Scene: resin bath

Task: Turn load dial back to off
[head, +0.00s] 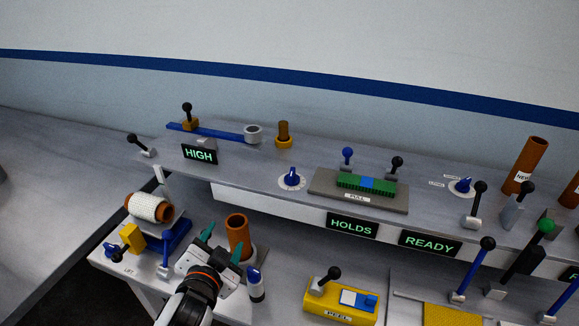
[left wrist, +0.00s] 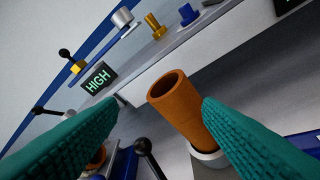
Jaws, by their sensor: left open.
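A blue dial (head: 292,178) on a round white scale sits on the upper shelf, left of the board marked PULL. Another blue dial (head: 463,187) sits farther right on the shelf. A third blue knob (head: 113,252) is at the far left of the lower bench. I cannot read which one is the load dial. My left gripper (head: 222,244) is open over the lower bench, its teal fingers apart. A brown tube (head: 238,236) stands just beyond the fingertips; it also shows between the fingers in the left wrist view (left wrist: 180,108). My right gripper is not in view.
Signs read HIGH (head: 199,154), HOLDS (head: 352,226) and READY (head: 430,243). A white roll on a blue stand (head: 168,238) is left of my gripper. A blue-topped marker-like bottle (head: 256,285) and a yellow PEEL box (head: 340,302) are to its right. Several black-knobbed levers stick up around.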

